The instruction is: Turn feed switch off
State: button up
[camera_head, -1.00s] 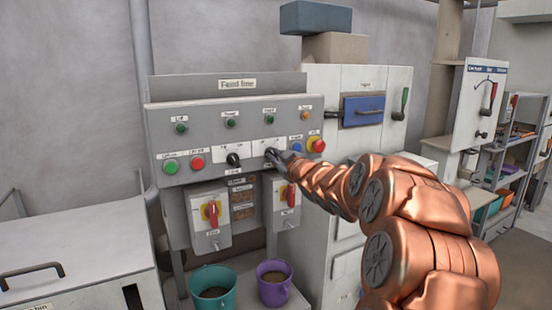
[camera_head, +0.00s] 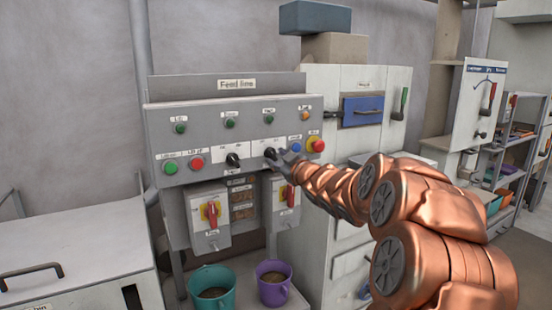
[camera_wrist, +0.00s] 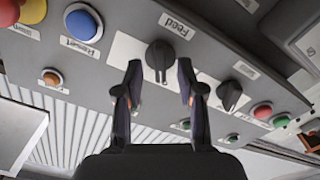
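The feed switch (camera_wrist: 160,56) is a black rotary knob on a white plate labelled "Feed", seen upside down in the wrist view. Its grip looks roughly upright in that picture. It also shows on the panel in the head view (camera_head: 270,153). My gripper (camera_wrist: 159,70) is open, with one fingertip on each side of the knob's lower end in the wrist view. Clear gaps show between the fingers and the knob. In the head view my gripper (camera_head: 284,158) is just right of the knob, close to the panel.
A second black knob (camera_head: 232,159) sits left of the feed switch. A blue button (camera_head: 295,147) and a red emergency button (camera_head: 316,145) are close on the right. Red-handled isolators (camera_head: 211,213) and two buckets (camera_head: 212,289) are below.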

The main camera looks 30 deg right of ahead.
jog(key=s+a, duration=0.1)
jog(key=s, duration=0.9)
dwell(0.4)
jog(key=s+a+f+m+g+h+p, duration=0.2)
jog(key=s+a+f+m+g+p, duration=0.3)
jog(key=s+a+f+g, duration=0.65)
jog(key=s+a+f+g+y+p, duration=0.1)
jog(key=s+a+g, duration=0.3)
jog(key=s+a, duration=0.4)
jog(key=s+a+f+g+y+p, duration=0.2)
jog(key=s+a, duration=0.5)
jog(key=s, duration=0.8)
jog(key=shift+s+a+f+g+y+p, duration=0.35)
jog(key=shift+f+g, duration=0.3)
jog(key=shift+g, duration=0.5)
